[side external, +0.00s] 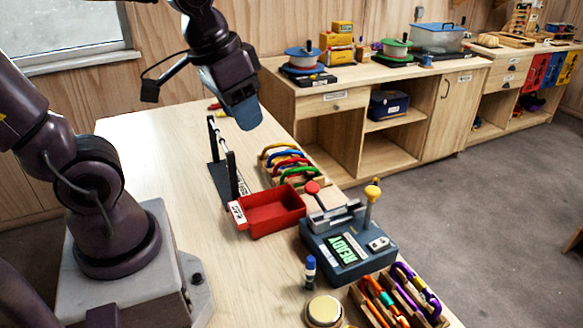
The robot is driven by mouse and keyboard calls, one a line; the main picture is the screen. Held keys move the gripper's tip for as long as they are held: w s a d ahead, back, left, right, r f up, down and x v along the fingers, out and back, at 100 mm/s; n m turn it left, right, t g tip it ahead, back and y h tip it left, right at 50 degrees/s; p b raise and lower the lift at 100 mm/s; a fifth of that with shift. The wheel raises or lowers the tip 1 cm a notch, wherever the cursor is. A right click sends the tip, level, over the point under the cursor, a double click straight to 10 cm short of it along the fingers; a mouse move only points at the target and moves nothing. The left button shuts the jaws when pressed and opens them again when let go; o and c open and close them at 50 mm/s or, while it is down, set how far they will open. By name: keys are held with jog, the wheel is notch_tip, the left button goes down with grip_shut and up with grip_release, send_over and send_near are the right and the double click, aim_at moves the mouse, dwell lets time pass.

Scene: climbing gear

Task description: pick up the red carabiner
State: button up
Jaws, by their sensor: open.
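The red carabiner (291,161) appears to be the red loop in a row of coloured loops standing in a wooden rack (312,182). It sits among blue, yellow and green ones, close against them. Its lower part is hidden in the rack. My gripper (247,119) is open and empty, pointing down above the table, up and to the left of the rack in the picture. It touches nothing that I can see. Its fingers overlap in this view, so the gap between them is hard to see.
A black stand with a bar (229,170) and a red bin (272,212) are beside the rack. A grey READY device (347,245), a blue-capped tube (310,271), a round tin (324,311) and a wooden tray of coloured gear (375,314) are nearer. The table's left part is clear.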

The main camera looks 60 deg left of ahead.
jog(key=w+a+f+n+g, duration=0.1)
jog(key=w+a+f+g, duration=0.2)
jog(key=w+a+f, duration=0.45)
jog(key=m, duration=0.2)
send_over(291, 159)
notch_tip(291, 159, down, 10)
jog(key=r, duration=0.1)
jog(key=shift+g, duration=0.3)
notch_tip(291, 159, down, 13)
jog(key=shift+f, duration=0.1)
jog(key=shift+c, duration=0.4)
grip_shut()
